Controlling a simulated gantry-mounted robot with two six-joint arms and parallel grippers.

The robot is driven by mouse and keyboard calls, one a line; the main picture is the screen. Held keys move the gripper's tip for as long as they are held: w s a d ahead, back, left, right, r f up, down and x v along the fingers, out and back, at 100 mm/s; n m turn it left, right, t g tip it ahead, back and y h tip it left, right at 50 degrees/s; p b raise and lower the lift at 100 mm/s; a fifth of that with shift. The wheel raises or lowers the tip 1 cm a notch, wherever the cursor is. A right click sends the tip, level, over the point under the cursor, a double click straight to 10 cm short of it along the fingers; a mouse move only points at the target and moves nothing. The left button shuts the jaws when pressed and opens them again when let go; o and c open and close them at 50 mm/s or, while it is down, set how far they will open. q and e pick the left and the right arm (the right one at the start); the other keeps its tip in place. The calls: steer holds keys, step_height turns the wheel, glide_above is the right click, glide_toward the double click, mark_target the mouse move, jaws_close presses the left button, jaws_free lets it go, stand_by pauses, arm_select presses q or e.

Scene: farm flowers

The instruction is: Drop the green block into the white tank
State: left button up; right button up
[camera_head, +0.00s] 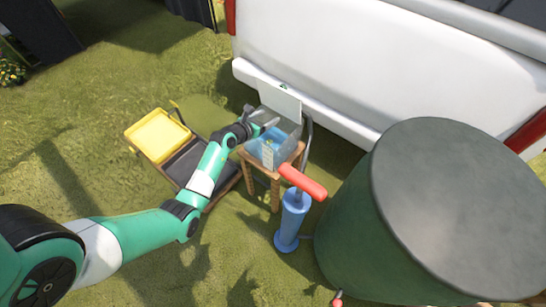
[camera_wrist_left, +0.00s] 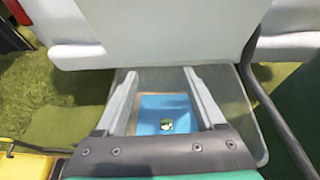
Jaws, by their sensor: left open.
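The tank (camera_head: 293,128) is a clear, pale-walled box with a blue bottom and a raised white panel, standing on a small wooden stool. In the left wrist view the tank (camera_wrist_left: 240,118) lies below my left gripper. My left gripper (camera_head: 266,118) is open, with its fingers over the tank's opening; in the wrist view its fingers (camera_wrist_left: 160,74) are spread with nothing between the tips. A small green and whitish thing (camera_wrist_left: 166,125), which looks like the green block, lies on the blue bottom inside the tank. My right gripper is out of view.
A blue pump (camera_head: 291,220) with a red handle stands in front of the stool. A large green barrel (camera_head: 350,220) is at the right and a white vehicle (camera_head: 330,60) behind. A yellow tray (camera_head: 157,136) sits on a low black-and-wood stand at left. Open grass lies at the front left.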

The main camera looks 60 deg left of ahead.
arm_select(q)
steer(key=p+v, duration=0.6)
steer(key=v, duration=0.5)
steer(key=shift+p, duration=0.3)
steer(key=shift+r, duration=0.1)
